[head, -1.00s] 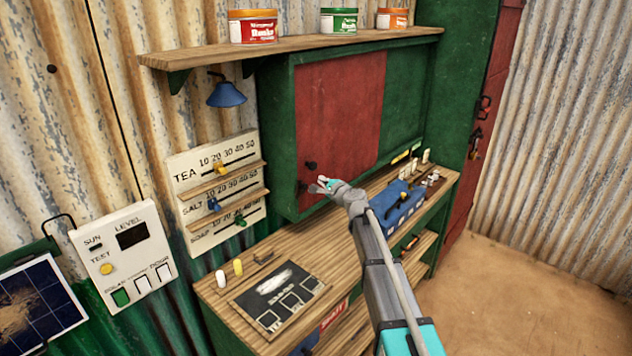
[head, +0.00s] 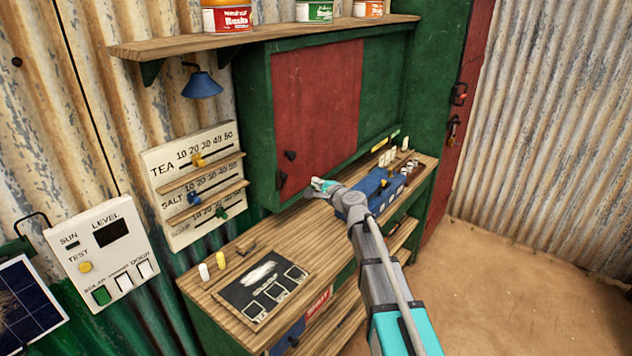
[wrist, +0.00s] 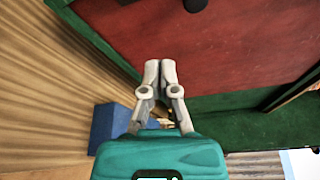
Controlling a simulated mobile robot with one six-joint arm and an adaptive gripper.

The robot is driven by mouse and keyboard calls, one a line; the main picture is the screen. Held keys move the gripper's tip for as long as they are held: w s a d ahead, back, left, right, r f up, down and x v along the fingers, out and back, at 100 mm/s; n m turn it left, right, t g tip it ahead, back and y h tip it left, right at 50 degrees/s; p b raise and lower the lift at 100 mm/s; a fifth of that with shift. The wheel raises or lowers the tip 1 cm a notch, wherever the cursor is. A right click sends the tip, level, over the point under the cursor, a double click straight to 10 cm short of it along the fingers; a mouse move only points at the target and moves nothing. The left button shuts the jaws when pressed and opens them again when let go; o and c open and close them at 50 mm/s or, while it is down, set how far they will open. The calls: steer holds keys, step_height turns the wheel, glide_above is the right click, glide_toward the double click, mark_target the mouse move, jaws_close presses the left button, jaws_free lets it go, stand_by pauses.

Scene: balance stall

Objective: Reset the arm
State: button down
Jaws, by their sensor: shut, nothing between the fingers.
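My gripper (head: 318,187) is at the end of my outstretched arm, above the wooden counter (head: 290,236) and just in front of the lower edge of the red sliding panel (head: 318,110). In the wrist view my gripper (wrist: 160,64) has its two fingertips together, with nothing between them. The red panel (wrist: 240,45) fills the upper right there, with a dark knob (wrist: 195,4) at the top edge. The blue box (head: 370,190) on the counter is partly behind my arm; a blue shape (wrist: 108,122) shows beside my fingers in the wrist view.
A price board (head: 195,180) with sliders and a white control panel (head: 108,250) are on the left wall. A dark slate (head: 262,287) and chalk pieces (head: 204,271) lie on the counter. Tins (head: 228,15) stand on the shelf (head: 270,36). The floor (head: 510,265) at right is clear.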

steer(key=shift+s, duration=0.1)
steer(key=s+d+f+n+g+h, duration=0.3)
steer(key=s+d, duration=0.4)
steer(key=s, duration=0.4)
steer(key=s+d+f+n+g+h, duration=0.3)
steer(key=s+d+f+n+g, duration=0.3)
steer(key=s, duration=0.5)
steer(key=s+d+f+n+g+h, duration=0.3)
steer(key=s+d+f, duration=0.4)
steer(key=s, duration=0.4)
steer(key=shift+d+f+n+g+h, duration=0.4)
steer(key=shift+d+n+g, duration=0.35)
steer(key=shift+n, duration=0.35)
